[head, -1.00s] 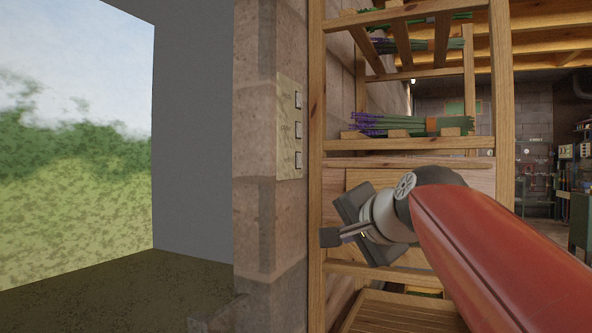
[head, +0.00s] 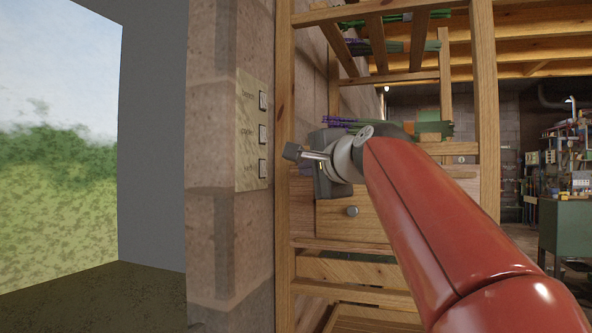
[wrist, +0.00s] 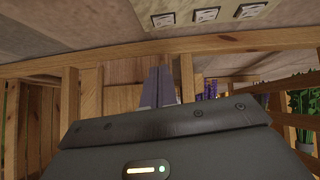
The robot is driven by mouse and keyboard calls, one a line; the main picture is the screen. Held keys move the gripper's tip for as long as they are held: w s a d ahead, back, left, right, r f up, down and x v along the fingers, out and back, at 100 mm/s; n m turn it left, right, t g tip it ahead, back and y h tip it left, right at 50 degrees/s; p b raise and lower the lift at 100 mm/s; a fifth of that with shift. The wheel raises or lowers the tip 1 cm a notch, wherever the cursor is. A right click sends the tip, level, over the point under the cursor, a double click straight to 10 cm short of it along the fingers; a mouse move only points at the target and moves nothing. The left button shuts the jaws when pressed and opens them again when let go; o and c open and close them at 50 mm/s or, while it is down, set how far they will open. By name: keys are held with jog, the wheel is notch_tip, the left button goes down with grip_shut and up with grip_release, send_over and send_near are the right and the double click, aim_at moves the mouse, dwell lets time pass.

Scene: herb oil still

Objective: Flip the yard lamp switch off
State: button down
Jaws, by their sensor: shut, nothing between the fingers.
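A pale switch plate (head: 246,145) is fixed to the stone wall post, with a top switch (head: 263,100), a middle switch (head: 263,134) and a bottom switch (head: 263,168) in a column. Each has a small label on its left, too blurred to read surely, so I cannot tell which is the yard lamp's. My gripper (head: 290,152) is shut and empty, its tips pointing left, just right of the plate in the picture and between the heights of the lower two switches. In the wrist view the plate (wrist: 185,18) lies at the top edge, above the shut fingers (wrist: 158,87).
A wooden drying rack (head: 484,120) with lavender bundles stands right beside the post, behind my gripper. A drawer with a round knob (head: 352,211) is under it. An open doorway is on the left. A green cabinet (head: 566,228) stands far right.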

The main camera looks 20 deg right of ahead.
jog(key=p, duration=0.2)
send_near(266, 176)
jog(key=w+d, duration=0.2)
jog(key=w, duration=0.2)
jog(key=w+a, duration=0.2)
jog(key=shift+a+f+p, duration=0.25)
jog(key=shift+p, duration=0.05)
jog(key=shift+w+a+f+b, duration=0.1)
jog(key=shift+f+b, duration=0.1)
jog(key=shift+b, duration=0.1)
jog(key=shift+w+a+r, duration=0.1)
